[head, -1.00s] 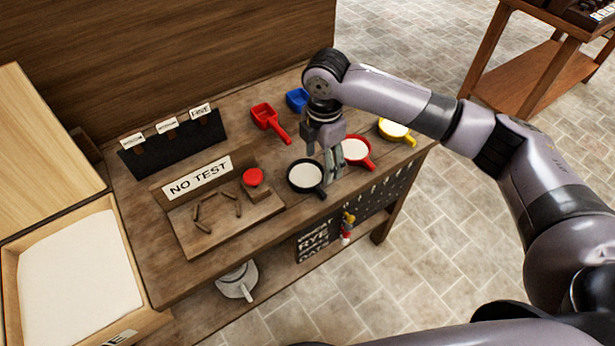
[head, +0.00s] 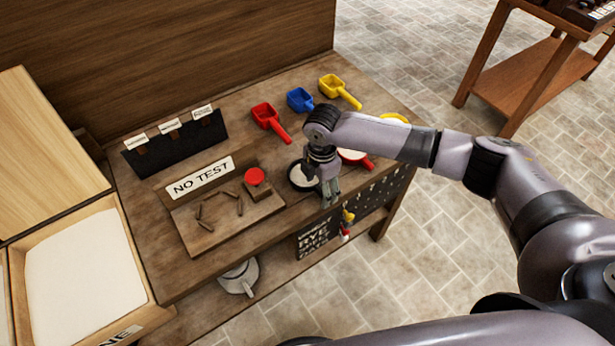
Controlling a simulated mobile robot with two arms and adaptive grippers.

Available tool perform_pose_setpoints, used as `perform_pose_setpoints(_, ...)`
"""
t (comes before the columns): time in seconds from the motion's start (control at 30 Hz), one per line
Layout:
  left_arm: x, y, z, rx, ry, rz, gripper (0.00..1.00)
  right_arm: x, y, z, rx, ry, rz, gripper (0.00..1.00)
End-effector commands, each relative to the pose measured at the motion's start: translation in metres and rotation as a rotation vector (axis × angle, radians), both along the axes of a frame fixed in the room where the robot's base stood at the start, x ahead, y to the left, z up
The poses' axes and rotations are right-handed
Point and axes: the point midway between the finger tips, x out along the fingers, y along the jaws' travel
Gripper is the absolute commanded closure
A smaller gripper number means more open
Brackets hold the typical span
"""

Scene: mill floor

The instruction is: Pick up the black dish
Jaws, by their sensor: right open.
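The black dish (head: 297,178) is a small round pan with white contents. It sits on the wooden bench near the front edge, right of the red button. My right gripper (head: 331,200) points down over the dish's right side, where the handle showed before. The gripper is open and hides the handle and the right part of the dish. I cannot tell whether the fingers touch the handle. My left gripper is not in view.
A red dish (head: 352,157) is close on the right, partly behind my arm, with a yellow dish (head: 394,119) beyond. Red (head: 266,117), blue (head: 299,98) and yellow (head: 337,89) scoops lie behind. A NO TEST board (head: 232,222) stands left.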

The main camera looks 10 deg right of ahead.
Motion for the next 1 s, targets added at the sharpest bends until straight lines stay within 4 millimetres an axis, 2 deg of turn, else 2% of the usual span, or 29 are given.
perform_pose_setpoints(0.07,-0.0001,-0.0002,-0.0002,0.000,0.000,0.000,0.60,-0.0001,0.0002,0.0000,0.000,0.000,0.001,0.39)
perform_pose_setpoints(1.0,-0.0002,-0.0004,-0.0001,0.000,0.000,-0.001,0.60,0.0002,0.0003,0.0009,0.000,-0.001,0.001,1.00)
